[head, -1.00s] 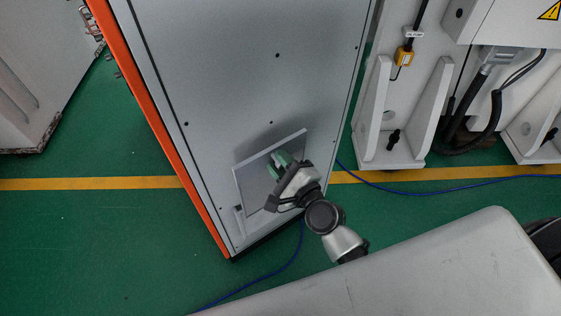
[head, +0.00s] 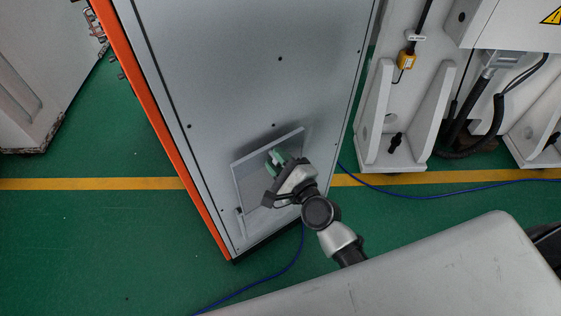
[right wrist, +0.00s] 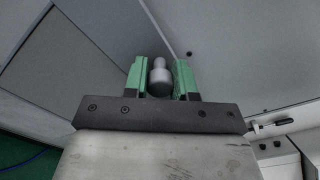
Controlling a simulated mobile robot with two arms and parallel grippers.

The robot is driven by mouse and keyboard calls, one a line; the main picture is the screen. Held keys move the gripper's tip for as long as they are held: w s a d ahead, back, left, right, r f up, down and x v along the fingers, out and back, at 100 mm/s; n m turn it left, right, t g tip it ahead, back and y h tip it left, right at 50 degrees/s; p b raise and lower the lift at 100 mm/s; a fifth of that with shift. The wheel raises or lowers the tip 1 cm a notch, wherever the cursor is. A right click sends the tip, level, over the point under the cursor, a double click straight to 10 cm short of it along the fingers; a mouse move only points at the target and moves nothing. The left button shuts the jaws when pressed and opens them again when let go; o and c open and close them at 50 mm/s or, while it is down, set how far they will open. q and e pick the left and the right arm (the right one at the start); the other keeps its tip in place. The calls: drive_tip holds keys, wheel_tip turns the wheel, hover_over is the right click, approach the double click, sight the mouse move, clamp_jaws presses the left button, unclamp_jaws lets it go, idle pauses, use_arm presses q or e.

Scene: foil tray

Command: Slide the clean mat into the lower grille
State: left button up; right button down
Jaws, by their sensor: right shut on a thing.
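A tall grey cabinet (head: 250,85) stands in front of me in the head view. A flat, grey, square panel (head: 247,178) is at its low front. I cannot tell whether this panel is the mat or the grille's cover, or whether a gap separates it from the cabinet. My right gripper (head: 277,160) is in front of the panel. In the right wrist view its green fingers (right wrist: 160,80) are shut on a round silver knob (right wrist: 159,82). The gripper and wrist hide the panel's lower right part. No separate mat is visible, and my left gripper is not in view.
A small latch-like part (head: 239,213) is at the cabinet's lower left, beside the panel. A blue cable (head: 285,270) lies on the green floor. White brackets (head: 375,125) and black cables stand to the right. A large pale body (head: 420,270) fills the lower right.

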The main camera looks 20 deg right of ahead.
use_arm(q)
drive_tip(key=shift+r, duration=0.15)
use_arm(e)
drive_tip(key=shift+x, duration=1.65)
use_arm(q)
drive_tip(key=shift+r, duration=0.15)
use_arm(e)
drive_tip(key=shift+r, duration=0.1)
